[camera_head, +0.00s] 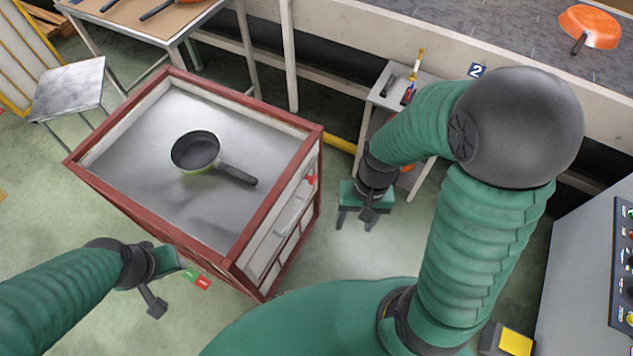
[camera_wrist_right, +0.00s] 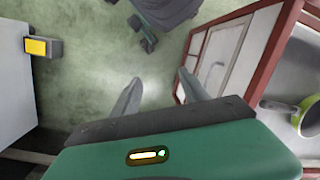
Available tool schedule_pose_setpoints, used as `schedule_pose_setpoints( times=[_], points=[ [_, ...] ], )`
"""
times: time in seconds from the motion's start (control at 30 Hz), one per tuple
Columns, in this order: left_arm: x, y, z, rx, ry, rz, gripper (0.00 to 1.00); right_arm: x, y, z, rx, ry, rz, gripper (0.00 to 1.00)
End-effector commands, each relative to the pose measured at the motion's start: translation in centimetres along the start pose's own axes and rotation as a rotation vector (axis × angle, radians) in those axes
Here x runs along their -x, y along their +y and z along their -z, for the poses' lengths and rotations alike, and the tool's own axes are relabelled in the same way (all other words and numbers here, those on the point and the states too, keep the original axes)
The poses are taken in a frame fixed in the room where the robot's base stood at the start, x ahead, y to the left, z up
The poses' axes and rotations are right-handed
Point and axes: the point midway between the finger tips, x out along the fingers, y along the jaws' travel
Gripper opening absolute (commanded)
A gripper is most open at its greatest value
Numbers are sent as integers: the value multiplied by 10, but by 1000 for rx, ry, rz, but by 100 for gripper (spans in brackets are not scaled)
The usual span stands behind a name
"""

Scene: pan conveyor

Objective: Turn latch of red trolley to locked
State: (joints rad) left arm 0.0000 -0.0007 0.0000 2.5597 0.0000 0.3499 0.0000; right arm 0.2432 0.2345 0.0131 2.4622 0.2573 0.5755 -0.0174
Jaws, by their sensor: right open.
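The red trolley (camera_head: 187,75) stands left of centre in the head view, with a grey top holding a dark pan (camera_head: 195,150). A small red piece, apparently the latch (camera_head: 311,181), sits on its right-hand side, high on the white panel (camera_head: 285,228). The trolley frame (camera_wrist_right: 268,65) also shows at the right of the wrist view. My right gripper (camera_head: 362,218) is open and empty, to the right of that panel and apart from it. Its two fingers (camera_wrist_right: 160,92) point over bare floor. My left gripper (camera_head: 155,285) is by the trolley's near left side; its jaws are unclear.
A small green and red label (camera_head: 196,279) shows beside my left gripper. A small side table (camera_head: 395,92) with tools stands behind my right gripper. A conveyor (camera_head: 480,38) carries an orange pan (camera_head: 590,27). A grey control cabinet (camera_head: 575,270) stands at the right. Floor beside the panel is clear.

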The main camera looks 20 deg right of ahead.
Motion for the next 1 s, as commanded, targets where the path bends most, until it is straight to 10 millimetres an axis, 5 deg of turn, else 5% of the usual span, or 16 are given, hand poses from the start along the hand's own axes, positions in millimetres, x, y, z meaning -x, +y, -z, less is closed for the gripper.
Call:
schedule_pose_setpoints(
  times=[0.03, 0.1, 0.23, 0.4, 0.57, 1.0],
  points=[
    [-37, 0, -9, 0, -1, 0, 36, -54, 16, -7, -219, -158, 83, 52],
    [-62, 0, -15, 0, -2, 0, 36, -91, 14, -12, -522, -371, 268, 52],
    [-102, 0, -25, 0, -2, 0, 36, -126, 8, 30, -1012, -664, 754, 52],
    [-131, 0, -31, 0, -1, 0, 36, -132, 55, 106, -1366, -775, 1357, 52],
    [-134, 0, -32, 0, -1, 0, 36, -127, 79, 128, -1445, -764, 1556, 52],
    [-144, 0, -34, 0, -1, 0, 36, -132, -7, 171, -1441, -772, 1551, 52]
  ],
)
